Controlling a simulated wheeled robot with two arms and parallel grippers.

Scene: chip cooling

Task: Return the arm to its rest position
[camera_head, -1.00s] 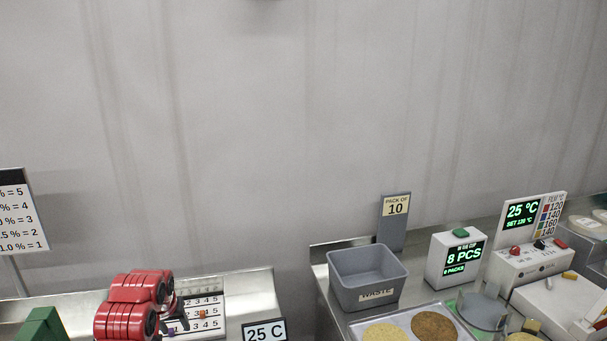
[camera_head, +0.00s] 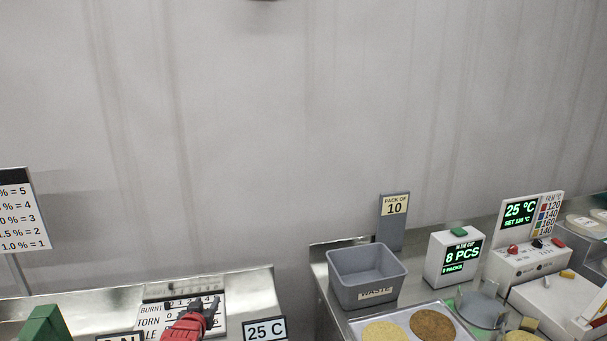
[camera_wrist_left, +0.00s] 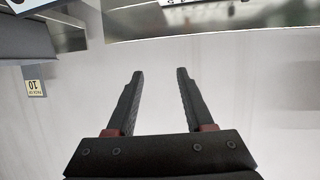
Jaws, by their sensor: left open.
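My left gripper (camera_head: 203,309) shows in the head view at the bottom, left of centre, in front of the white score board (camera_head: 180,312) on the left steel table. Its red and black body hides part of that board. In the left wrist view the gripper (camera_wrist_left: 158,75) has its two black fingers spread apart with nothing between them. Behind the fingers is the plain grey wall. My right gripper is not in either view.
The left table's edge (camera_head: 262,285) and a "25 C" sign (camera_head: 265,330) are close by. A grey waste bin (camera_head: 366,278), a counter box (camera_head: 453,258) and a "25 °C" machine (camera_head: 525,240) stand on the right table. A gap separates the tables.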

